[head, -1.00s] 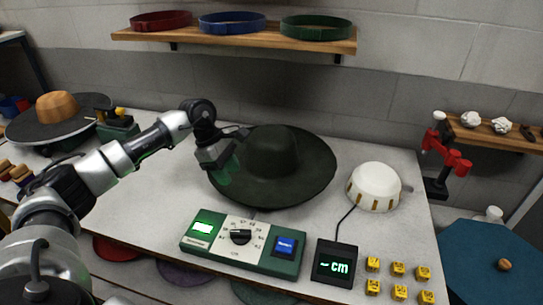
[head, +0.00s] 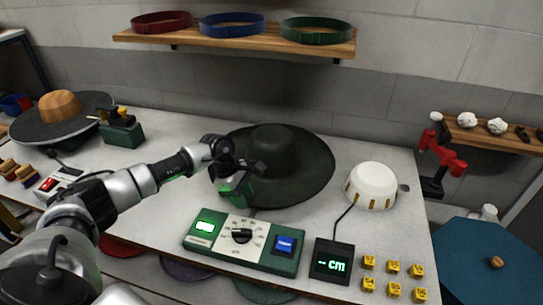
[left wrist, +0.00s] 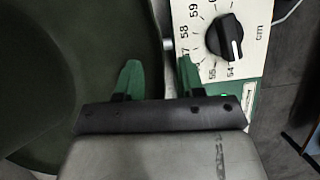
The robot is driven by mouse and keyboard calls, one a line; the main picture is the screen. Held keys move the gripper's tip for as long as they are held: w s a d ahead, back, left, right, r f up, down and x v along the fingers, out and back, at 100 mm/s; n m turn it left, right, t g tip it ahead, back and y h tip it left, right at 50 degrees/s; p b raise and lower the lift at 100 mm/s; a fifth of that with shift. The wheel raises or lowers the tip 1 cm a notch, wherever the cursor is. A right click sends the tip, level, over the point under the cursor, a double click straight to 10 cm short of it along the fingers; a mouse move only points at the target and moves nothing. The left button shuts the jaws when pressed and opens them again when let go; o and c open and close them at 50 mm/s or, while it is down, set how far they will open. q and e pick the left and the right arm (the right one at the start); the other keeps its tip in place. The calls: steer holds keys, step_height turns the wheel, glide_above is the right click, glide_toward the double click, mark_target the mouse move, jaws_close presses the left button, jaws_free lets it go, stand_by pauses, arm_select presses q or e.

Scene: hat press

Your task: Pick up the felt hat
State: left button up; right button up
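The dark green felt hat (head: 305,175) lies brim down on the white worktable, its rounded crown (head: 272,145) upward. My left gripper (head: 238,197) is at the near left edge of its brim and hides part of it. In the left wrist view, the green fingers of my left gripper (left wrist: 160,78) are apart. One finger overlaps the hat brim (left wrist: 75,75), the other is beyond the brim's edge, on the dial side. I cannot tell whether either touches the felt. My right gripper is not in view.
A green control box with a dial (head: 243,240) stands close in front of the hat. A white dome (head: 372,186), a cm display (head: 333,262) and yellow cubes (head: 393,268) are to the right. A shelf (head: 230,40) with hat bands hangs behind.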

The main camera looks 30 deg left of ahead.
arm_select(q)
jaws_close()
steer(key=shift+r, duration=0.15)
steer(key=shift+w+r, duration=0.1)
steer(key=shift+r, duration=0.2)
step_height(320, 180, up, 9)
steer(key=b, duration=0.2)
steer(key=shift+b, duration=0.4)
steer(key=shift+r, duration=0.1)
